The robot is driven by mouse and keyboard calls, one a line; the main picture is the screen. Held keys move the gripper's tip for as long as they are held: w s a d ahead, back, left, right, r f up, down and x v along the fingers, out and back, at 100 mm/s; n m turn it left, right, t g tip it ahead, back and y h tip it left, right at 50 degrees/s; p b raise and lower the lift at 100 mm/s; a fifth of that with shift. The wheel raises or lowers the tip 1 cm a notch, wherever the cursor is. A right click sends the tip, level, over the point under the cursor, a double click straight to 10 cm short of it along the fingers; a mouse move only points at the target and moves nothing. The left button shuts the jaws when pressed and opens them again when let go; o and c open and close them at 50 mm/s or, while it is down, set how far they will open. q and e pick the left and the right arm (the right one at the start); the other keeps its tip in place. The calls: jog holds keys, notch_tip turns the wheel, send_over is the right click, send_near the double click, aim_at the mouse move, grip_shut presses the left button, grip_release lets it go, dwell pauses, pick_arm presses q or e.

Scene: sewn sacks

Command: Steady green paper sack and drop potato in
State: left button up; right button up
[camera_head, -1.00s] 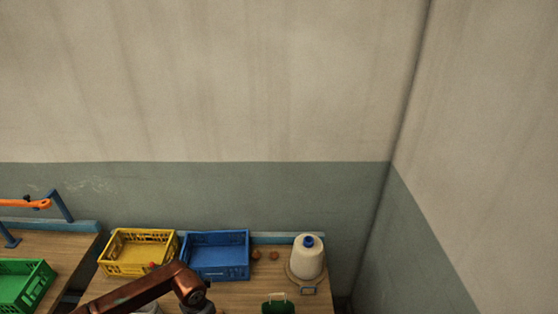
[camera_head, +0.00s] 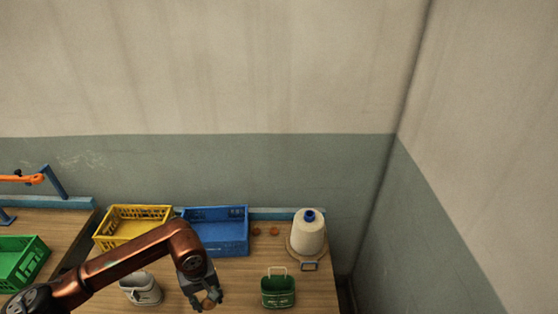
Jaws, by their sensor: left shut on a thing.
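The green paper sack (camera_head: 278,293) stands upright on the table, right of centre at the bottom of the head view, with a pale handle above its open top. My left gripper (camera_head: 206,302) points down to the left of the sack, apart from it. It is shut on a brown, round potato (camera_head: 208,304), partly hidden by the fingers. My right gripper is not in view.
A white sack (camera_head: 143,288) stands left of my gripper. A yellow crate (camera_head: 128,213) and a blue crate (camera_head: 220,248) stand at the back. A cream thread cone with blue top (camera_head: 308,236) stands at right. A green crate (camera_head: 22,265) is far left. Table between gripper and green sack is clear.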

pick_arm(q)
jog(key=m, duration=0.2)
jog(key=r+m, duration=0.1)
jog(key=s+m+b, duration=0.1)
jog(key=m, duration=0.1)
jog(key=shift+r+m, duration=0.15)
jog(key=shift+m, duration=0.15)
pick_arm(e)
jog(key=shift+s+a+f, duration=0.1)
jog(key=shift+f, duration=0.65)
